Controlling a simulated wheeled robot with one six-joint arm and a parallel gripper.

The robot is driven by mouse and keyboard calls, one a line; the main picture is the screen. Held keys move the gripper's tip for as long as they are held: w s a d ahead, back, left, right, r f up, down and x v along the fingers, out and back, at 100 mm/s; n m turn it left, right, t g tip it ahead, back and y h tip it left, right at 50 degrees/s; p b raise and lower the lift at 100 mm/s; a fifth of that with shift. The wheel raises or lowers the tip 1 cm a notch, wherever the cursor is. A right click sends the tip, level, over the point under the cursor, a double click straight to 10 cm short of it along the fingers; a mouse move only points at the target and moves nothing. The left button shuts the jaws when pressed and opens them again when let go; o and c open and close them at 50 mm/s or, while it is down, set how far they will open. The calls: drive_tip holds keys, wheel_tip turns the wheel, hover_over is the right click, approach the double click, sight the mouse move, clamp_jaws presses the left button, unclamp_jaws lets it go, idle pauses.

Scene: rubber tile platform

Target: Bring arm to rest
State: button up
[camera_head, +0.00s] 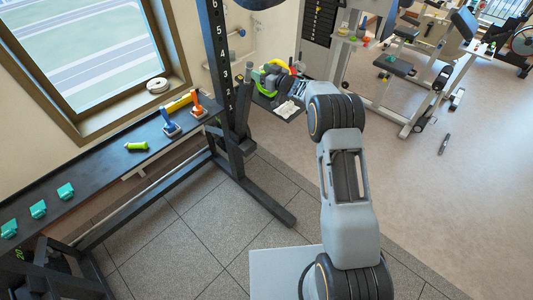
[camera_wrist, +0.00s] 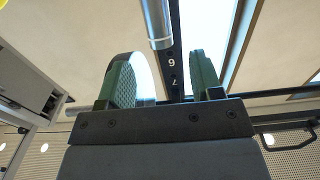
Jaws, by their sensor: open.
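My arm reaches up and away in the head view, with its end turned left near the dark upright post. My gripper shows in the wrist view (camera_wrist: 162,84). Its two green textured fingertips stand well apart, with nothing between them. In the head view the gripper is hard to make out against the cluttered small dark shelf (camera_head: 261,98).
A numbered dark post (camera_head: 217,60) stands close by; it also shows in the wrist view (camera_wrist: 174,50) behind a metal bar (camera_wrist: 157,22). A long dark shelf (camera_head: 95,178) holds orange-handled (camera_head: 197,103) and blue-handled (camera_head: 168,119) items, a green bottle (camera_head: 137,146) and teal pieces. Open floor (camera_head: 430,200) lies right.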

idle(0.4)
drive_tip(key=d+f+m+h, duration=0.4)
drive_tip(key=d+f+h, duration=0.3)
drive_tip(key=f+h, duration=0.2)
drive_tip(key=s+d+m+g+h, duration=0.25)
drive_tip(key=s+d, duration=0.25)
drive_tip(key=s, duration=0.3)
drive_tip(key=s+r+g, duration=0.2)
drive_tip(key=s+r, duration=0.2)
drive_tip(key=s, duration=0.8)
drive_tip(key=s+r+m+g, duration=0.1)
drive_tip(key=s+r, duration=0.4)
drive_tip(key=s, duration=0.8)
drive_tip(key=s+r+m+g, duration=0.1)
drive_tip(key=s+r+g, duration=0.2)
drive_tip(key=s, duration=1)
drive_tip(key=shift+s+a+r+h, duration=0.15)
drive_tip(key=shift+r+h, duration=0.2)
drive_tip(key=shift+r, duration=0.45)
drive_tip(key=shift+c, duration=0.4)
